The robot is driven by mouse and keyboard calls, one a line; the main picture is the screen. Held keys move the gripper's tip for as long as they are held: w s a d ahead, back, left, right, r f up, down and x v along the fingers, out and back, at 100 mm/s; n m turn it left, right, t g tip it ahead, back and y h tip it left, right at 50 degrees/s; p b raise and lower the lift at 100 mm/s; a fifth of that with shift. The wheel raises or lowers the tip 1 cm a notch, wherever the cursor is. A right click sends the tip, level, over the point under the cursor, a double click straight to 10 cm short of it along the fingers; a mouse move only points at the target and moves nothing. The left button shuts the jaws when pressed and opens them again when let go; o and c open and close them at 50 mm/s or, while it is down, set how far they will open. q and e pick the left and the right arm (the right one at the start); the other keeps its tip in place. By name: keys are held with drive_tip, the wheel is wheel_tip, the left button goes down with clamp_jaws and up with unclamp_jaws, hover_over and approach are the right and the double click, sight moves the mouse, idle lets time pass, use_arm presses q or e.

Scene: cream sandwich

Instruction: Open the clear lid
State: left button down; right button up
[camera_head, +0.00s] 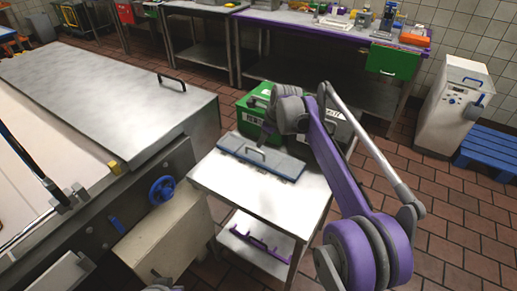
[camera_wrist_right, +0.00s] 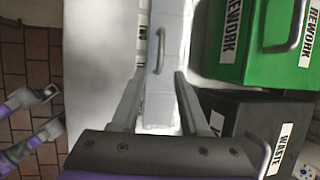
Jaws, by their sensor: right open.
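A long, narrow grey-blue lid (camera_head: 284,165) with a dark bar handle (camera_head: 256,155) lies flat and closed on the small steel cart. I take it for the clear lid, though it looks only faintly see-through. My right gripper (camera_head: 262,134) is above and behind it in the head view, pointing down and partly hidden by its own wrist. In the right wrist view the right gripper (camera_wrist_right: 160,76) is open, its fingers on either side of the lid (camera_wrist_right: 159,92) and short of the handle (camera_wrist_right: 160,48). Nothing is between the fingers except the lid seen below.
A green REWORK bin (camera_wrist_right: 268,40) and a black WASTE bin (camera_wrist_right: 265,118) stand close along the lid's far side. The cart top (camera_head: 258,196) is clear in front of the lid. A large steel machine (camera_head: 110,95) stands at left.

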sight(259, 152)
drive_tip(key=x, duration=0.8)
drive_tip(key=shift+w+f, duration=0.1)
clamp_jaws()
idle(1.2)
